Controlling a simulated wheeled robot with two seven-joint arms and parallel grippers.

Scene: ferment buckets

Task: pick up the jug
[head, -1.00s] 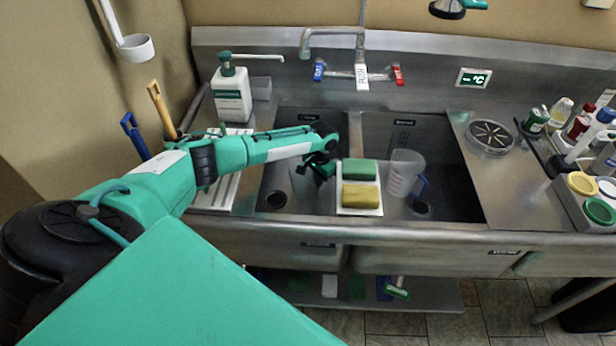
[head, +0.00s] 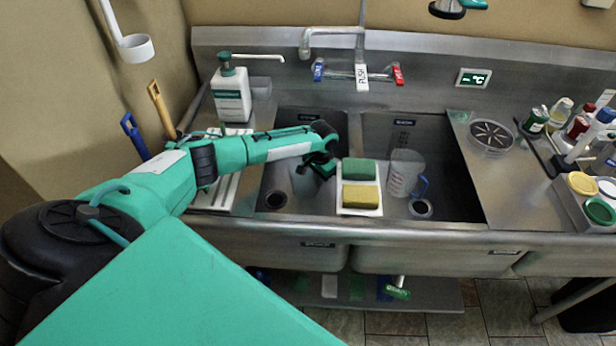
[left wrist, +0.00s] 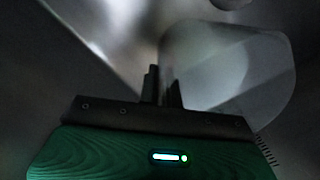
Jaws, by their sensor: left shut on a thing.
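My left gripper (head: 322,168) reaches down into the left sink basin, left of the sponge tray. In the left wrist view, its two dark fingers (left wrist: 163,88) are close together at the edge of a clear, see-through jug (left wrist: 235,70), shut on its wall. Faint scale marks show near the jug's lower right. In the head view this jug is only a pale shape (head: 303,182) below the gripper, partly hidden by the arm. A second clear jug with a blue handle (head: 405,172) stands in the right basin. My right gripper is not in view.
A white tray (head: 346,209) with a green sponge (head: 359,169) and a yellow sponge (head: 361,195) sits between the basins, close to my gripper. A soap pump bottle (head: 231,97) stands at the back left. The faucet (head: 335,32) hangs above the basins.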

